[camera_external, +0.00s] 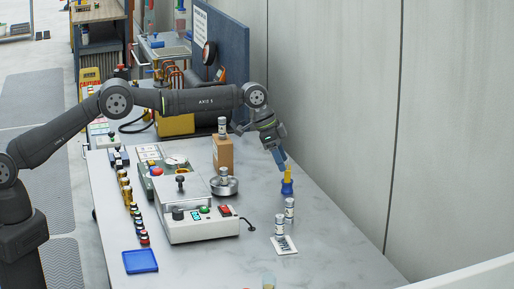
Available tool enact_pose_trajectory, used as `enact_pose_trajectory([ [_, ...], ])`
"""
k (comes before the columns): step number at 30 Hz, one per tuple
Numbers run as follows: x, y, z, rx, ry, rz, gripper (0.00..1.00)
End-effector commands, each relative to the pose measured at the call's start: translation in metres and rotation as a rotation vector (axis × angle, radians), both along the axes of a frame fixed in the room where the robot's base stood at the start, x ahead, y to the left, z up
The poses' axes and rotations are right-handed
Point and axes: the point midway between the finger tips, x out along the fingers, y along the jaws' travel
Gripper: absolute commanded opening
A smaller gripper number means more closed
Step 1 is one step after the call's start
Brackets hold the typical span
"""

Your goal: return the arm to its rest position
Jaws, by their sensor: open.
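My arm reaches from the left across the table (335,238), bent down at its far end. My gripper (281,162) points downward on the right side of the table, just above a small yellow-topped item with a blue base (287,182). The jaws are open and small in the picture. I cannot tell whether they touch the yellow top. Nothing is visibly held.
Two white cylinders stand right of centre, one (289,208) behind another (279,228) on a white card (284,246). A wall borders the right.

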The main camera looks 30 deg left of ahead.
Motion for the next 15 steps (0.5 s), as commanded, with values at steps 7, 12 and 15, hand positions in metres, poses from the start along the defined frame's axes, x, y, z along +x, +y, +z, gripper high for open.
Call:
enact_pose_trajectory([
  [7,0.005,-0.013,-0.034,0.0,0.0,0.0,0.58],
  [12,0.006,-0.014,-0.022,-0.002,-0.002,-0.001,0.58],
  [15,0.006,-0.014,-0.015,-0.001,-0.002,-0.001,0.58],
])
